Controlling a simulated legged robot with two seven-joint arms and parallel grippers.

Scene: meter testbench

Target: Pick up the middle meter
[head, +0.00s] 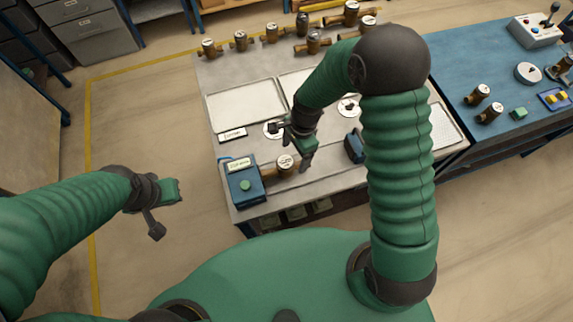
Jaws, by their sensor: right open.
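Several brass meters with dark or white tops stand in a loose row at the back of the grey bench, among them one near the row's middle (270,33); which is the middle meter I cannot tell for sure. Another meter with a white dial (285,163) lies at the front of the bench, beside a blue box with a green button (243,184). My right gripper (291,143) is open just above and behind this front meter, with no visible grip on it. My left gripper (163,211) is open and empty, off the bench's left side.
Pale trays (246,104) lie on the grey bench (222,78). A second blue box (354,147) stands right of the front meter. A blue table (470,62) at right holds more meters (490,112) and a joystick box (536,30). The floor at left is clear.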

